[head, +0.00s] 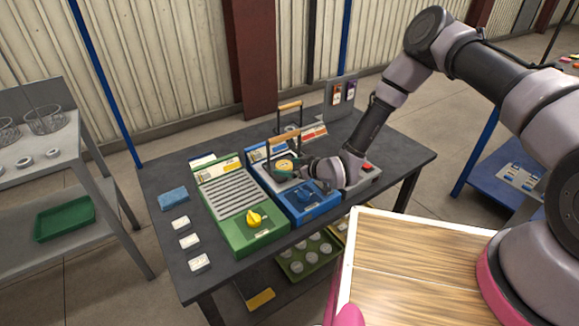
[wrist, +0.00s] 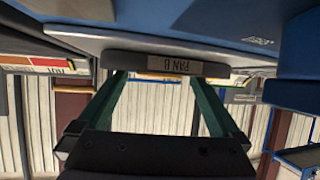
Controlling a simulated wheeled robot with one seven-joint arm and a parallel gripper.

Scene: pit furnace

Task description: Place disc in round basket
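My gripper (head: 286,174) reaches in from the right, low over this unit.
A green unit with a yellow knob (head: 254,218) stands left of the blue one. Wooden-topped upright handles (head: 284,139) rise near my gripper. White blocks (head: 190,241) and a blue block (head: 173,198) lie on the table's left. A floor gap separates table and left shelf.

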